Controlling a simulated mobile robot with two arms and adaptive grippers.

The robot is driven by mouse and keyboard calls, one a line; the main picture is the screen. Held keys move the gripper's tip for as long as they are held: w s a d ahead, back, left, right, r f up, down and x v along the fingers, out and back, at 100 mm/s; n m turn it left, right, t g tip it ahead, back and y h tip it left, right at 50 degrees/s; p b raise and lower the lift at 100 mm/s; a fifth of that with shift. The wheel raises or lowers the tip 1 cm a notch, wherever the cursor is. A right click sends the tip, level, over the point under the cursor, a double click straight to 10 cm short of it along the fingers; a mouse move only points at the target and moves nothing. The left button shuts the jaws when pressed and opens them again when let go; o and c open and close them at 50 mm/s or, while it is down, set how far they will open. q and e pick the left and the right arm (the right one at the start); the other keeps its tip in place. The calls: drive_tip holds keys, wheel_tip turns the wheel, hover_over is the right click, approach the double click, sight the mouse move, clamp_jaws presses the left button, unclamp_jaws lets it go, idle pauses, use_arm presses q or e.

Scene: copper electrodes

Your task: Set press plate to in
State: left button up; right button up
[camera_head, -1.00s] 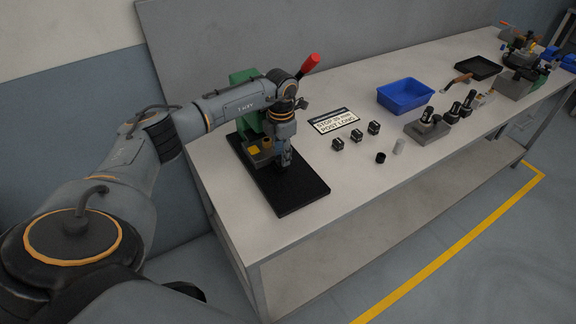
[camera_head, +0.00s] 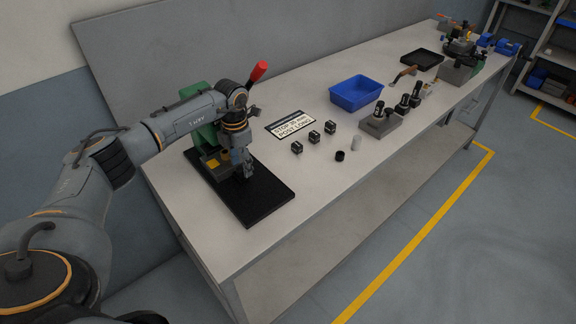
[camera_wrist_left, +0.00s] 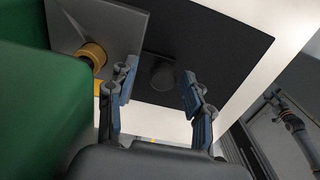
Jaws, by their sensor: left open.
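The press has a green body (camera_head: 199,122), a red-tipped lever (camera_head: 257,72) and a flat black base plate (camera_head: 262,204) on the near left of the bench. My left gripper (camera_head: 248,174) is in front of the green body, low above the base plate. In the left wrist view the gripper (camera_wrist_left: 157,79) is open, its fingers apart on either side of a dark round piece (camera_wrist_left: 162,76) on the dark plate. Whether they touch it I cannot tell. A brass-coloured round part (camera_wrist_left: 92,55) and the green body (camera_wrist_left: 40,95) are at left. My arm hides part of the press.
A sign (camera_head: 290,128) lies right of the press, with small black blocks (camera_head: 313,137) in front. A blue bin (camera_head: 357,92), a grey fixture block (camera_head: 380,124) and a black tray (camera_head: 422,60) stand farther along the bench (camera_head: 330,190). The bench's front edge is close.

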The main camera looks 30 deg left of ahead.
use_arm(q)
drive_tip(key=shift+s+d+r+p, duration=0.1)
drive_tip(key=shift+s+d+p, duration=0.1)
drive_tip(key=shift+d+p, duration=0.35)
drive_tip(key=s+d+p, duration=0.1)
drive_tip(key=d, duration=0.1)
drive_tip(key=s+d+p, duration=0.1)
drive_tip(key=d+p, duration=0.1)
drive_tip(key=d, duration=0.1)
drive_tip(key=s+d+p, duration=0.1)
drive_tip(key=d+p, duration=0.1)
drive_tip(key=shift+d+r, duration=0.2)
wheel_tip(320, 180, up, 13)
drive_tip(key=b, duration=0.4)
drive_tip(key=d+f+m+t+h, duration=0.1)
drive_tip(key=d+h, duration=0.7)
drive_tip(key=d, duration=1.2)
drive_tip(key=shift+s+f+m, duration=0.3)
drive_tip(key=shift+s+m, duration=0.1)
drive_tip(key=shift+s, duration=0.05)
